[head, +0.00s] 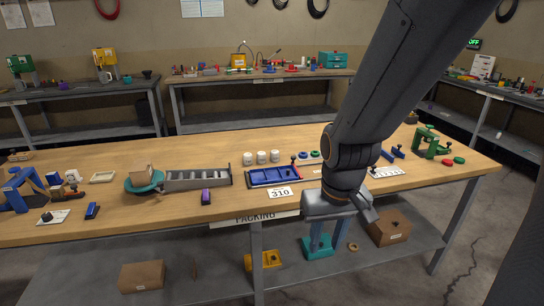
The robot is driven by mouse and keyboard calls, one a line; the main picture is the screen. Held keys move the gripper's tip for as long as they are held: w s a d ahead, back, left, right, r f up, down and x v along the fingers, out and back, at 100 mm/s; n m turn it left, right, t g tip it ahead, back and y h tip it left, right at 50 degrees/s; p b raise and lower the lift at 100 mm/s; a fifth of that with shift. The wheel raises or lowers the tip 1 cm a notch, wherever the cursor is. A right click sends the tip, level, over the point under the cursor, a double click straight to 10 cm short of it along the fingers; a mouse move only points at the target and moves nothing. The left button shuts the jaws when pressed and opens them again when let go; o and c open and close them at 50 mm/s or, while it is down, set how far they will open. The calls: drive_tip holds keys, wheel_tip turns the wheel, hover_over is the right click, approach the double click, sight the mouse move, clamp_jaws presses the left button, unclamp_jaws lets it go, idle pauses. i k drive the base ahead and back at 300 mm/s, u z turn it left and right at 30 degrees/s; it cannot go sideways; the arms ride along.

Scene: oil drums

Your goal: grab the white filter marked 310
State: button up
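Three small white cylinders stand in a row on the wooden packing bench, behind a blue tray: the left one (247,158), the middle one (261,156) and the right one (274,155). They look like the white filters, but any marks on them are too small to read. A white card reading 310 (280,193) lies at the front edge of the blue tray (262,177). My gripper (338,208) hangs at the bench's front edge, right of the card and apart from the cylinders.
A grey ribbed chute (197,179) lies left of the cylinders, beside a teal bowl (145,183) with a box. A green fixture (430,143) stands at the right end. The bench front has clear room around a purple item (206,196).

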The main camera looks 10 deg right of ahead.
sight(261, 155)
drive_tip(key=z, duration=0.35)
drive_tip(key=i, duration=1.45)
drive_tip(key=u, duration=0.85)
